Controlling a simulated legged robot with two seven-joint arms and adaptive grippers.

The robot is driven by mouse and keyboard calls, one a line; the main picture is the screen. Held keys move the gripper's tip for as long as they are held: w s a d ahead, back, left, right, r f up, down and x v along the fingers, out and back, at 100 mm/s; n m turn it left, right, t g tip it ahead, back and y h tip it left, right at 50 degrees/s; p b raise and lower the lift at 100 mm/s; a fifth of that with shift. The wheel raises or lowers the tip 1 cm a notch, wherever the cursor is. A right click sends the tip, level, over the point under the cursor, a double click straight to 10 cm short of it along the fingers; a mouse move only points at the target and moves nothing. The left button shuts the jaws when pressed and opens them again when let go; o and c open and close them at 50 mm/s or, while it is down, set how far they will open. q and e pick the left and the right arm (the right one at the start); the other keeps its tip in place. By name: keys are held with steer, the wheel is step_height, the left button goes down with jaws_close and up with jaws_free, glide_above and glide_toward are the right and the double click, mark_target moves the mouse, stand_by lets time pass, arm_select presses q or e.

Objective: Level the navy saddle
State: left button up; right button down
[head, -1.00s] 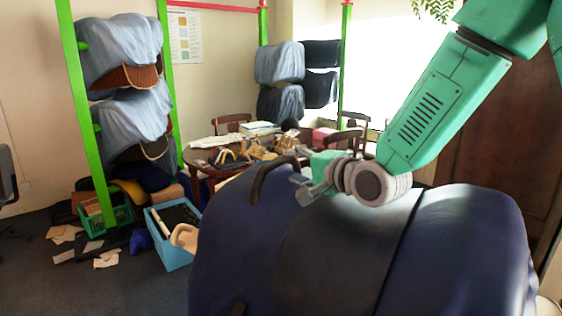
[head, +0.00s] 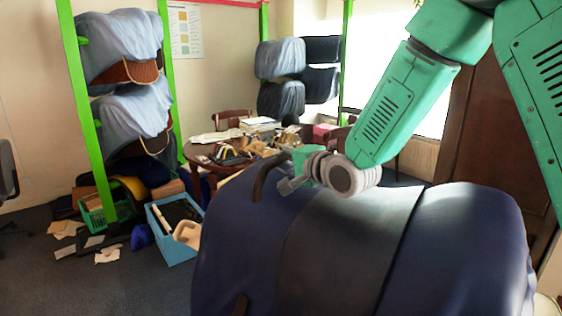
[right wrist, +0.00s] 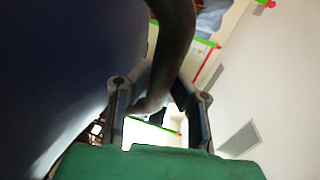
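The navy saddle (head: 465,235) fills the lower right of the head view, with a dark band (head: 340,250) across it. A dark curved handle (head: 259,184) rises at its left end. My right gripper (head: 284,187) is low over the saddle's top beside this handle. In the right wrist view, the curved handle (right wrist: 176,55) runs down between the two fingers of my right gripper (right wrist: 164,78). Gaps show beside the handle, so the fingers look open; whether one touches it is unclear. The saddle (right wrist: 50,70) is dark at left there. My left gripper is not in view.
A round table (head: 198,157) with clutter stands behind the saddle. A blue crate (head: 172,256) and a green crate (head: 98,214) sit on the floor at left, near scattered papers. Green racks (head: 88,130) hold covered saddles. Open floor lies at the lower left.

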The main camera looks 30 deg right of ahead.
steer(key=shift+p, duration=0.4)
steer(key=shift+d, duration=0.15)
steer(key=shift+w+d+f+m, duration=0.2)
steer(key=shift+w+d+m, duration=0.1)
steer(key=shift+d, duration=0.3)
steer(key=c, duration=1.4)
jaws_free()
steer(key=shift+d, duration=0.2)
steer(key=shift+a+r, duration=0.1)
steer(key=shift+a, duration=0.15)
steer(key=shift+s+a+r, duration=0.1)
steer(key=shift+s, duration=0.4)
steer(key=s, duration=0.3)
steer(key=s+d+r, duration=0.1)
steer(key=s, duration=0.6)
steer(key=shift+s+d+r, duration=0.15)
steer(key=shift+s+r, duration=0.2)
steer(key=shift+r, duration=0.05)
